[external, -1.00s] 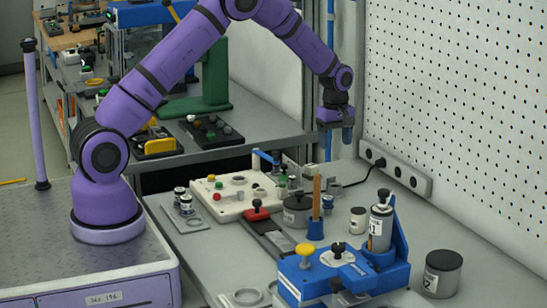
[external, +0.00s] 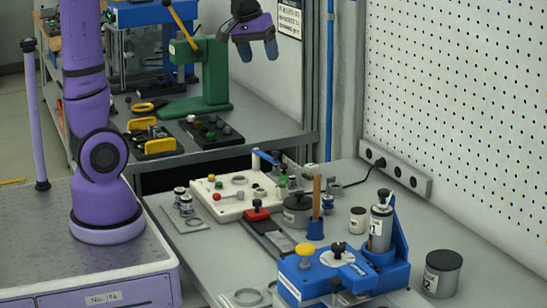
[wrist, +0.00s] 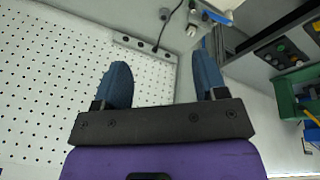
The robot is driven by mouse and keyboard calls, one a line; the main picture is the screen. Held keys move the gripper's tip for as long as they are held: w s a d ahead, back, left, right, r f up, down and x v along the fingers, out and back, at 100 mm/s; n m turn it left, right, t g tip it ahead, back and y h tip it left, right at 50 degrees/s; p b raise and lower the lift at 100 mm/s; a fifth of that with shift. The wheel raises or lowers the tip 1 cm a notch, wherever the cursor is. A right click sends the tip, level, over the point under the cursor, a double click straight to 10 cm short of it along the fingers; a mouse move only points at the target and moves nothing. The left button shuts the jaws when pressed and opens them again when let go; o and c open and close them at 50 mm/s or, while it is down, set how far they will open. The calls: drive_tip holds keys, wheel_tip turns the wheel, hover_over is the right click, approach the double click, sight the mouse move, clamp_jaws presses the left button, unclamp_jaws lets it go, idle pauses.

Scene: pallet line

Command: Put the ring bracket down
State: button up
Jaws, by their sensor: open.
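My gripper (external: 258,50) is open and empty, raised high in front of the green press, well above the workbench (external: 215,255). In the wrist view its two blue fingers (wrist: 158,70) are spread with nothing between them. I cannot tell for certain which part is the ring bracket. A grey ring-shaped piece (external: 245,297) lies at the front edge of the workbench, partly cut off by the picture. None is touched by my gripper.
A blue fixture (external: 325,278) with a yellow knob and a grey canister (external: 381,228) stand at the front. A dark-lidded can (external: 442,274) is at right. The green press (external: 208,80) stands on the rear bench. The pegboard wall (external: 460,100) bounds the right.

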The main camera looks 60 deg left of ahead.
drive_tip(key=s+d+m+t, duration=0.2)
drive_tip(key=s+m, duration=0.5)
drive_tip(key=s, duration=1.4)
drive_tip(key=shift+s+d, duration=0.15)
drive_tip(key=shift+d, duration=0.2)
